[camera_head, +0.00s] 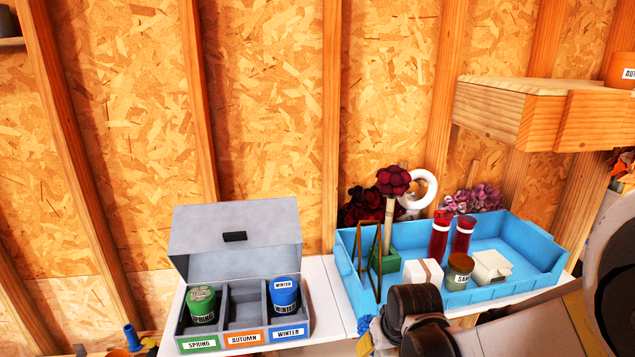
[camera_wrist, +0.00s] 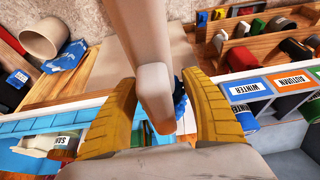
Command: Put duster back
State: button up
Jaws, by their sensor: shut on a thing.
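My gripper (camera_wrist: 168,105) has its two yellow fingers closed around a pale beige bar (camera_wrist: 155,85), which looks like the duster's handle. Blue fuzzy material (camera_wrist: 180,100), probably the duster's head, shows partly behind the bar. In the head view, a little blue (camera_head: 365,324) shows beside my gripper (camera_head: 375,339) at the front edge of the blue tray (camera_head: 530,288). Most of the duster is hidden there by my dark wrist. A dark red pompom (camera_head: 394,180) on a pale stick stands upright in a green block (camera_head: 386,261) in the tray.
The tray also holds red bottles (camera_head: 439,236), a labelled jar (camera_head: 459,270), white boxes (camera_head: 490,266) and a wooden frame (camera_head: 369,263). An open grey box (camera_head: 245,303) stands left, with a green can (camera_head: 201,304) and blue can (camera_head: 284,294); its AUTUMN compartment is empty. A wooden shelf (camera_head: 500,115) juts out above right.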

jog(key=s+d+f+m, duration=0.2)
jog(key=s+d, duration=0.1)
jog(key=d, duration=0.3)
notch_tip(320, 180, down, 34)
jog(key=b, duration=3.4)
jog(key=shift+w+a+r+h, duration=0.25)
jog(key=shift+w+a+h, duration=0.1)
jog(key=shift+a+h, duration=0.1)
